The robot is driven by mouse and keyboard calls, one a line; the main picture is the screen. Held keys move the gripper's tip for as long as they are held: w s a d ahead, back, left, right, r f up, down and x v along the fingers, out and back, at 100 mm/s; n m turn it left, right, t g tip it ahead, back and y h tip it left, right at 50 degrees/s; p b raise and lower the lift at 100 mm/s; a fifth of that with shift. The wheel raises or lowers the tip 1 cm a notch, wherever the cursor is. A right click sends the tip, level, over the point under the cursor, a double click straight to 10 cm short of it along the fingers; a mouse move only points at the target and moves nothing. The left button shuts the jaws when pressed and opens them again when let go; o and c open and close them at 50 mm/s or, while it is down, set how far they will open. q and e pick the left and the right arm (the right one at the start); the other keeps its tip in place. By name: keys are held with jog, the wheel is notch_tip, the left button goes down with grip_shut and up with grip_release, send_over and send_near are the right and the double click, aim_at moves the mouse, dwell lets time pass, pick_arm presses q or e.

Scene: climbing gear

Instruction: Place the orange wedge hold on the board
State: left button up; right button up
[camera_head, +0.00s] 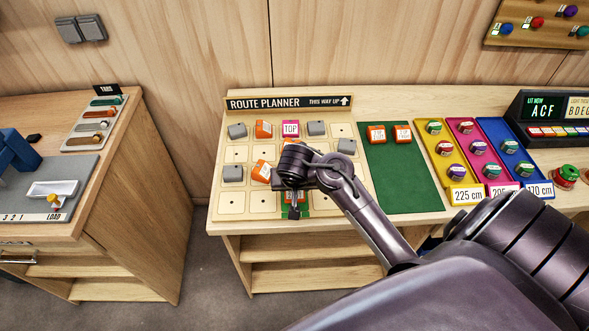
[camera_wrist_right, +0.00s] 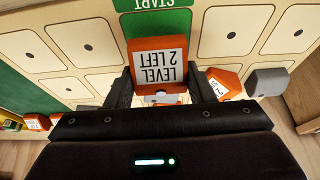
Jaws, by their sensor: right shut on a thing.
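My right gripper (camera_head: 293,207) is low over the front part of the route planner board (camera_head: 232,208), by the green START tile (camera_wrist_right: 165,4). In the right wrist view the gripper (camera_wrist_right: 162,90) is shut on an orange wedge hold (camera_wrist_right: 160,50) labelled "LEVEL 2 LEFT", with a finger on each side. The hold overlaps the START tile's edge in that view; I cannot tell whether it touches the board. In the head view my gripper and wrist mostly hide it. My left gripper is not in view.
Other orange holds (camera_head: 263,129), grey holds (camera_head: 237,131) and a pink TOP tile (camera_head: 291,128) are on the board. Two orange holds (camera_head: 376,134) lie on the green mat (camera_head: 398,180) to the right. Coloured trays (camera_head: 466,172) stand beyond it. Several front squares are empty.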

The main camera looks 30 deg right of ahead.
jog(key=shift+f, duration=1.05)
jog(key=shift+f, duration=0.1)
jog(key=o, duration=1)
jog(key=shift+c, duration=0.2)
jog(key=shift+r, duration=0.3)
jog(key=v, duration=1.1)
jog(key=shift+r, duration=0.4)
jog(key=shift+s+a+f, duration=0.1)
jog(key=shift+s+a, duration=0.05)
